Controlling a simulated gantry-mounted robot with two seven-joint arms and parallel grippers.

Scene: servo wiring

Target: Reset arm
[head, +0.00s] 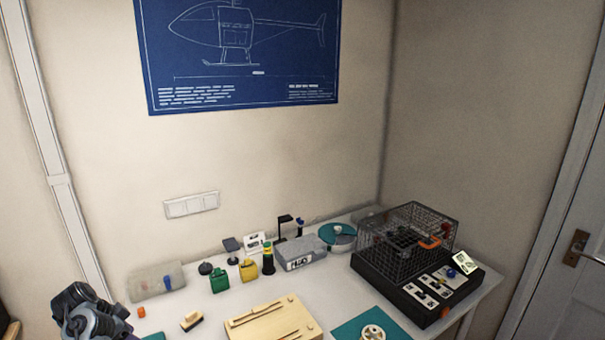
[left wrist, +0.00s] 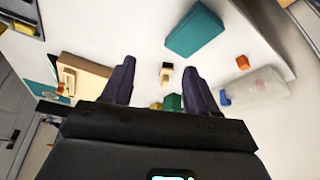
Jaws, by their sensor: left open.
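In the head view my left arm (head: 88,312) shows at the bottom left, and its gripper fingers are out of frame or hidden there. In the left wrist view my left gripper (left wrist: 157,85) is open, its two dark fingers apart with nothing held between them. Beyond the fingers a small wooden block with a dark part (left wrist: 166,73) lies on the white table. My right gripper is in neither view.
The white table (head: 200,300) holds a wooden board (head: 268,320), a clear container (head: 155,282), green and yellow items (head: 219,280), a grey box (head: 300,253) and a wire cage on a black base (head: 405,245). A teal box (left wrist: 196,30) shows in the wrist view.

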